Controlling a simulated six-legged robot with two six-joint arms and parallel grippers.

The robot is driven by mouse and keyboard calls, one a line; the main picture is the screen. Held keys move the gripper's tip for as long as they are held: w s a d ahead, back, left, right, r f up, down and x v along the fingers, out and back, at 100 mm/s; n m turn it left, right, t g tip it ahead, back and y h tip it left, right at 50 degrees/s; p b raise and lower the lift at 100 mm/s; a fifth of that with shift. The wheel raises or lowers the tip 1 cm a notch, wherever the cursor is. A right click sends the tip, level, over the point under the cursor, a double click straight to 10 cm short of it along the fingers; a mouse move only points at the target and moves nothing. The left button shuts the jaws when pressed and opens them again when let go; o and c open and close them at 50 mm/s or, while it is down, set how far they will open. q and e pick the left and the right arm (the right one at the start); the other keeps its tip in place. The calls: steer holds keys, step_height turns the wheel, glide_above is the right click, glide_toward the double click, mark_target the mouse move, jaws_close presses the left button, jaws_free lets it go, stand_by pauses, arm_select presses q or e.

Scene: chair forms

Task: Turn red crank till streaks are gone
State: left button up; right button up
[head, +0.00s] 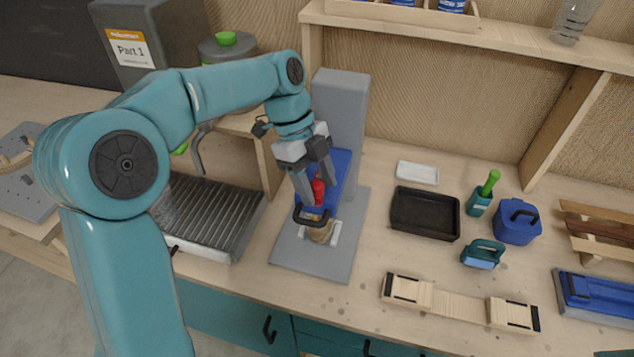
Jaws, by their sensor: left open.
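The red crank knob (318,190) shows between the fingers of my left gripper (316,196), at the front of a grey stand-mounted machine (340,110) with a blue body (341,172). My left gripper points down at the knob with its fingers apart. I cannot tell whether the fingers touch it. Below the knob are a dark handle and a round brownish container (320,232) on the grey base (340,262). The container's contents and any streaks are too small or hidden to see. My right gripper is not in view.
A grey ridged tray (208,212) lies left of the machine. To the right are a black tray (425,213), a white dish (417,172), a green-handled tool (482,195), a blue container (516,222) and a wooden form (460,304). A shelf runs above.

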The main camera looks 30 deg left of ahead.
arm_select(q)
steer(key=shift+s+d+f, duration=0.1)
steer(key=shift+d+f, duration=0.1)
steer(key=shift+d, duration=0.05)
steer(key=shift+a, duration=0.1)
jaws_close()
